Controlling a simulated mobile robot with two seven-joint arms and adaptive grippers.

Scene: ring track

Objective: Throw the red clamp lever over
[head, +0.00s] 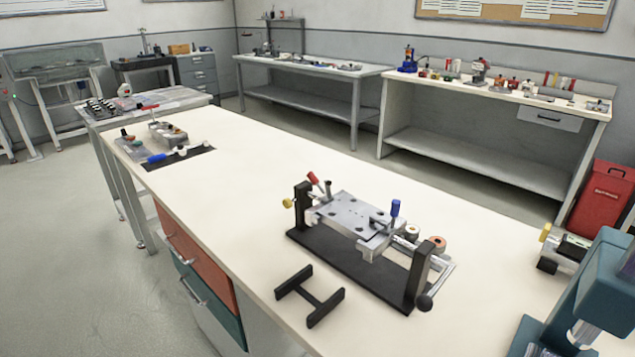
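The fixture (350,265) stands on the white bench, with a black base, two black end posts and a grey metal block (350,211) with holes. The red clamp lever (313,178) is at the block's back left corner, its red tip raised and leaning up and to the left. A blue-tipped lever (395,208) stands nearly upright near the block's right end. Neither of my grippers is in view.
A black H-shaped stand (309,295) lies in front of the fixture. A teal machine (590,290) and a small cylindrical device (566,250) are at the right. Tools lie on a dark mat (180,158) at the far left end. The bench between is clear.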

